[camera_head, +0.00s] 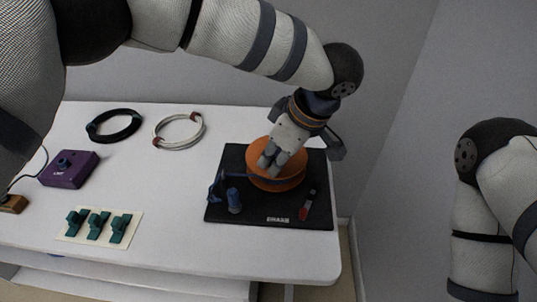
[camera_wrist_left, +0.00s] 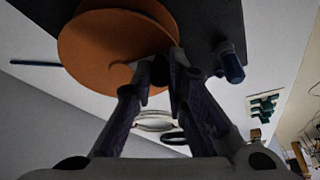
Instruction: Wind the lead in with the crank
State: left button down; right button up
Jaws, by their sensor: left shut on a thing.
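An orange reel (camera_head: 291,173) sits on a black board (camera_head: 262,219) at the right of the table. The orange disc (camera_wrist_left: 98,50) fills the upper left of the left wrist view. A dark bluish strand, perhaps the lead, runs around the reel's side towards a blue guide (camera_head: 216,188). My left gripper (camera_head: 269,160) points down over the reel's top. It is shut on a small dark piece, apparently the crank's knob (camera_wrist_left: 160,70), mostly hidden by the fingers. The crank's arm cannot be made out. My right gripper is out of view; only its arm shows at the right.
A blue post (camera_head: 234,200) and a red and black piece (camera_head: 307,206) are on the board. A black coil (camera_head: 114,126), a white coil (camera_head: 179,131), a purple box (camera_head: 69,169) and a pale card (camera_head: 75,237) with green clips lie to the left. The table's right edge is near.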

pick_arm(q)
jog(key=shift+d+n+g, duration=0.3)
jog(key=shift+n, duration=0.5)
jog(key=c, duration=1.6)
grip_release()
jog(key=v, duration=1.2)
jog(key=shift+d, duration=0.1)
jog(key=shift+s+f, duration=0.1)
jog(key=shift+f, duration=0.05)
